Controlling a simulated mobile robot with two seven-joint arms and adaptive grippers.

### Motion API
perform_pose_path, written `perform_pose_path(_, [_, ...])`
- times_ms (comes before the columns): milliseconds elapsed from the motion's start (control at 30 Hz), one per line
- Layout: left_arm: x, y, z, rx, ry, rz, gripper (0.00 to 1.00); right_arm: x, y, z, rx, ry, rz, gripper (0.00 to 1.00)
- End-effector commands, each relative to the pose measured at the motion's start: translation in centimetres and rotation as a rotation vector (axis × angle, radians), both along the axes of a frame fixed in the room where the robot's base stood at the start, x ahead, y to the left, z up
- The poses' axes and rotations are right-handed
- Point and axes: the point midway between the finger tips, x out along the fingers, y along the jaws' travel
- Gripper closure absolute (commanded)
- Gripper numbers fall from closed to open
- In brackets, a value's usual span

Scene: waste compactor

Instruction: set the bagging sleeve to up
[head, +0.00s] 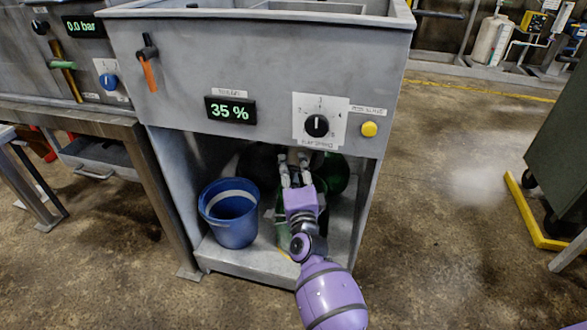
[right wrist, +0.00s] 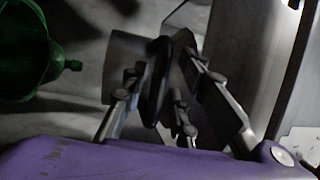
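My right gripper (head: 296,163) reaches into the open bay under the grey compactor, just below its front panel. In the right wrist view, its fingers (right wrist: 162,78) stand on both sides of a narrow dark piece (right wrist: 155,95), with little or no gap. I cannot tell whether they press on it. This piece may belong to the bagging sleeve; its position is hidden by the gripper and the shadow. My left gripper is not in view.
A blue bucket (head: 230,221) stands left of my gripper on the bay floor (head: 252,263). Green rounded vessels (head: 335,173) sit behind it; one shows in the wrist view (right wrist: 25,50). The panel carries an orange-handled lever (head: 149,70), a 35 % display (head: 230,111), a black dial (head: 317,126) and a yellow button (head: 369,129).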

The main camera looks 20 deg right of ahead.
Motion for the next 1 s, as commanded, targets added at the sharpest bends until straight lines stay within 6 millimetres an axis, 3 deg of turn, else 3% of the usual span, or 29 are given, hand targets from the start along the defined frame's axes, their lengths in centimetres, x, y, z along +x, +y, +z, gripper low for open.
perform_pose_path(367, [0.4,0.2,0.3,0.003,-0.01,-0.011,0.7,-0.6,0.1,-0.5,0.003,0.007,0.001,0.69])
perform_pose_path(467, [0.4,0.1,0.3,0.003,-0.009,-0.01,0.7,-1.9,0.4,-0.8,0.003,0.008,0.002,0.69])
perform_pose_path(800, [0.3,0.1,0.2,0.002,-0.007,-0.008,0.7,-8.7,1.7,-1.9,0.002,0.006,0.001,0.69])
perform_pose_path(1000, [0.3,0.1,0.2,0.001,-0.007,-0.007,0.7,-11.1,2.2,-2.2,0.002,0.004,0.001,0.69])
